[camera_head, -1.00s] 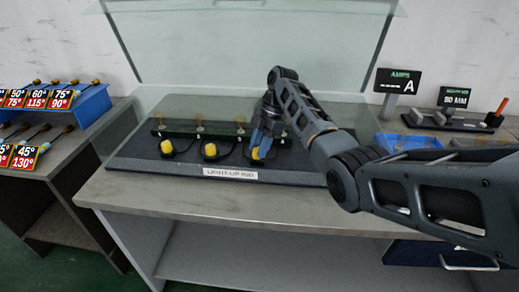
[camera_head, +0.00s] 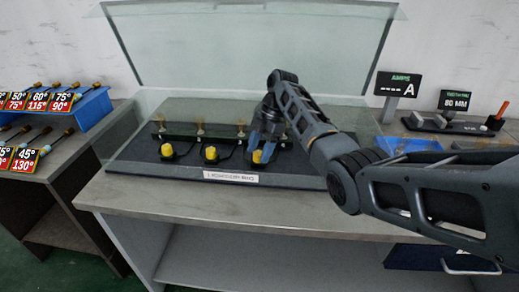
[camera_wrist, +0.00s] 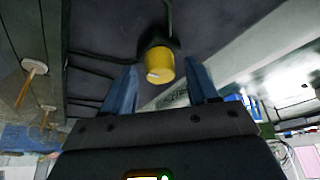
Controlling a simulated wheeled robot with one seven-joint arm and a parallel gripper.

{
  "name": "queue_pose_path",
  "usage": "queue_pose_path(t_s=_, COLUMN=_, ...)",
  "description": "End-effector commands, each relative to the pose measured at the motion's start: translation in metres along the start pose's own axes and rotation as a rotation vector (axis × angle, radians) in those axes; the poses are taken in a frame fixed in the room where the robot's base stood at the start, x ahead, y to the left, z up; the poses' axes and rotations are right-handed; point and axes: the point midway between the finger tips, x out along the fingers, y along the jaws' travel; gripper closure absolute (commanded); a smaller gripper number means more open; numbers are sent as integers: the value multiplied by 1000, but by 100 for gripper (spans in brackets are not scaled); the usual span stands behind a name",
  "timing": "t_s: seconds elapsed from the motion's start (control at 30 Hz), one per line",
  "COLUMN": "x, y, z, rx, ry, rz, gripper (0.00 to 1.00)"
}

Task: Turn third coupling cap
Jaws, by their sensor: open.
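Three yellow coupling caps stand in a row on the dark rig: the left cap (camera_head: 167,151), the middle cap (camera_head: 210,153) and the right, third cap (camera_head: 257,157). My gripper (camera_head: 265,148) points down at the third cap, hiding part of it in the head view. In the wrist view a yellow cap (camera_wrist: 159,64) with a small pale mark lies between my two blue fingertips. My gripper (camera_wrist: 162,78) is open there, with a visible gap on both sides of the cap. I cannot tell any contact.
The rig's front edge carries a white label (camera_head: 230,177). A raised clear cover (camera_head: 245,45) stands behind the rig. An amps display (camera_head: 396,83) stands right, beside a blue bin (camera_head: 408,144). The bench front (camera_head: 150,195) is clear.

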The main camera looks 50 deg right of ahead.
Motion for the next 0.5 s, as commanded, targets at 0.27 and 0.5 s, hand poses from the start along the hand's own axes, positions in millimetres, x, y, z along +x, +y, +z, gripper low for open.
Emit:
queue_pose_path(t_s=0.27, x=-22, y=0, z=1, rx=0, ry=0, rz=3, gripper=42)
queue_pose_path(t_s=0.5, x=-62, y=0, z=0, rx=0, ry=-1, rz=2, gripper=42)
